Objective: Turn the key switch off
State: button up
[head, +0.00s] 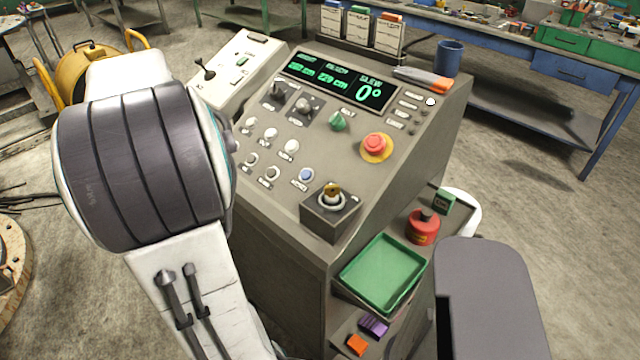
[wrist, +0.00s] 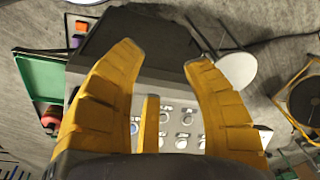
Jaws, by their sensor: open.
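The key switch is a brass key (head: 331,190) in a round collar on a small grey box (head: 328,212), at the near right corner of the console's sloped panel. The key looks roughly upright in its collar. My gripper (wrist: 163,54) is open, its two yellow fingers spread wide over the console in the wrist view. A narrow yellow piece stands between them, and nothing is held. The key switch is not discernible in the wrist view; the left finger may hide it. In the head view my arm is left of the console and the gripper is hidden.
The console panel has a blue button (head: 306,174), several white buttons, a green knob (head: 338,121) and a red emergency stop (head: 375,146). A green tray (head: 349,288) and a red padlock-like object (head: 423,227) sit at the right side. A blue cup (head: 448,58) stands on top.

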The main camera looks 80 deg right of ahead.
jog(key=s+d+m+p, duration=0.2)
jog(key=s+d+m, duration=0.6)
jog(key=d, duration=0.4)
jog(key=m+g+y, duration=0.1)
jog(key=m, duration=0.5)
send_over(333, 187)
jog(key=f+p, duration=0.1)
jog(key=f, duration=0.2)
jog(key=shift+w+f, duration=0.2)
jog(key=shift+s+f+m, duration=0.25)
jog(key=shift+m, duration=0.05)
jog(key=shift+f, duration=3.4)
grip_shut()
